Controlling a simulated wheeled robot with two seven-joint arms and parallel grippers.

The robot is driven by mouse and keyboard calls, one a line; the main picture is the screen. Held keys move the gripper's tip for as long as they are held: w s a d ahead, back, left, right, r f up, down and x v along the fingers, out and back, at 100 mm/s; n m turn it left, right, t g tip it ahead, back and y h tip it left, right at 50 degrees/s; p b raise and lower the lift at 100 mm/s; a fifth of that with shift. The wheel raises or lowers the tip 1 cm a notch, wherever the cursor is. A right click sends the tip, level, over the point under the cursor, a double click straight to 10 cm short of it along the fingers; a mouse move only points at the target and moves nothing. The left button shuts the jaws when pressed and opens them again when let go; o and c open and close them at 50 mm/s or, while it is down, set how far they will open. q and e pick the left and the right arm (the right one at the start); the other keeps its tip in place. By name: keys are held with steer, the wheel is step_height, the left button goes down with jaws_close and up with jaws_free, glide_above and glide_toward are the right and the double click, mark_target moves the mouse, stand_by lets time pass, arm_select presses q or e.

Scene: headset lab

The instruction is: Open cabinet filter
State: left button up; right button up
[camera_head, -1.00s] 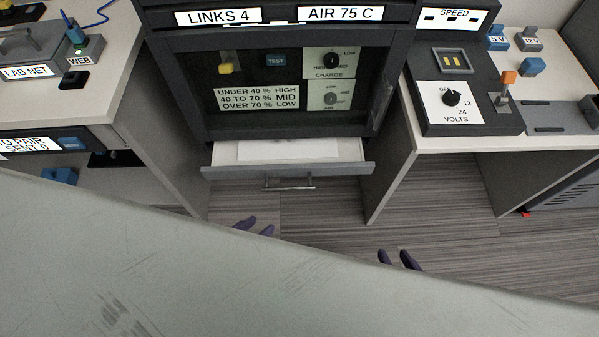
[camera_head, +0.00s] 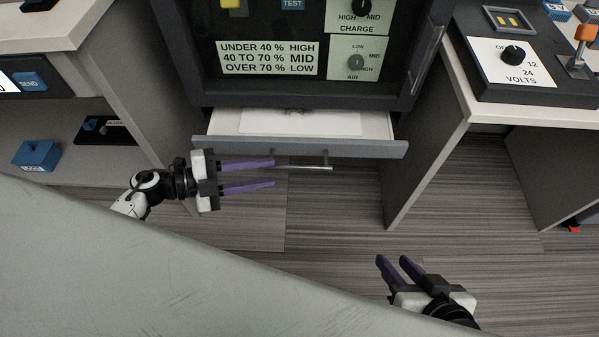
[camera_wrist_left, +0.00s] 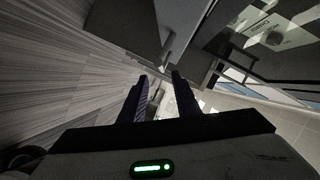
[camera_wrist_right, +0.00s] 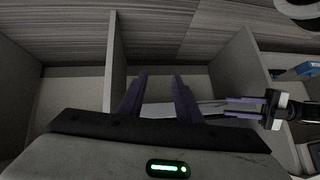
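The dark cabinet (camera_head: 300,97) has a see-through front with a long upright handle (camera_head: 428,60) at its right edge; I see no label reading "filter". Below it, a shallow drawer (camera_head: 375,148) stands partly open, with a pale sheet (camera_head: 300,122) inside. A metal bar handle (camera_head: 318,167) is on the drawer front. My left gripper (camera_head: 272,173) is open and empty, its fingertips at the left end of this bar in the head view; I cannot tell if they touch. My right gripper (camera_head: 393,260) is open and empty, lower right of the drawer, over the floor.
A pale slanting surface (camera_head: 200,270) fills the lower left foreground. A desk with a blue block (camera_head: 37,155) on its shelf stands left. A right desk (camera_head: 455,95) carries a VOLTS knob panel (camera_head: 513,62). Striped floor (camera_head: 330,215) below the drawer is free.

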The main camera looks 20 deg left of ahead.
mark_target(293, 169)
arm_select(q)
steer(key=b+x, duration=0.2)
steer(key=x, duration=0.7)
steer(key=shift+d, duration=0.25)
jaws_close()
